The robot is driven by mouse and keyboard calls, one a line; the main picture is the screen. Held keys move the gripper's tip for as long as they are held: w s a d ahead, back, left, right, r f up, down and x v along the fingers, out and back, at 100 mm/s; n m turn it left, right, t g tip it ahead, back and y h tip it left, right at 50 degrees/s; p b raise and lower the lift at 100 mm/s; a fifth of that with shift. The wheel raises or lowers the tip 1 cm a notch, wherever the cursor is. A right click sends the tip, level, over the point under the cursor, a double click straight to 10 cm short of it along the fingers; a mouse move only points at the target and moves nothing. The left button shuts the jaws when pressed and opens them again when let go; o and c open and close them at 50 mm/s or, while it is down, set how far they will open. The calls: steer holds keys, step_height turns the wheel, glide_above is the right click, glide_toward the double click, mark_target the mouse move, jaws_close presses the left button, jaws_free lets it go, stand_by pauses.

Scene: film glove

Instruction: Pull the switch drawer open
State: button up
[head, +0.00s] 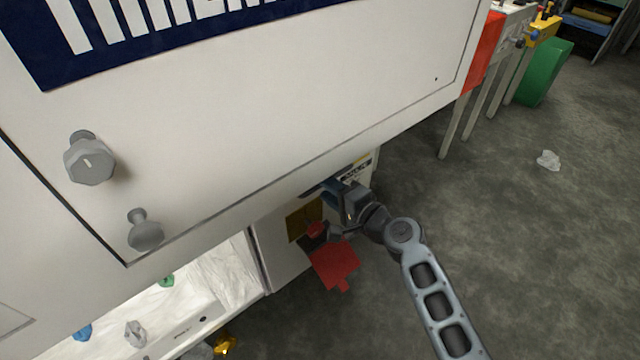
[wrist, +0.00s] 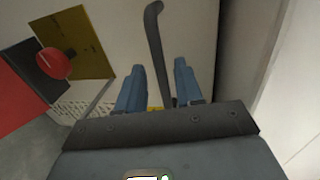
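In the wrist view, a dark, curved bar handle (wrist: 157,50) stands out from a pale front panel (wrist: 120,18), which looks like the drawer front. My gripper (wrist: 158,80) is open, with one blue finger on each side of the handle's lower part. Gaps show between the fingers and the bar. In the head view, my gripper (head: 332,192) reaches under the big white machine's lower edge, and the handle cannot be made out there. A yellow plate (wrist: 88,48) with a round red knob (wrist: 53,64) sits left of the handle.
The white machine body (head: 300,130) overhangs my gripper, with two grey knobs (head: 90,162) at left. A red plate (head: 335,262) sticks out below the gripper. A lit white bay (head: 185,300) lies lower left.

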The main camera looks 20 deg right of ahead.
steer(key=shift+x, duration=1.75)
steer(key=shift+c, duration=0.5)
jaws_close()
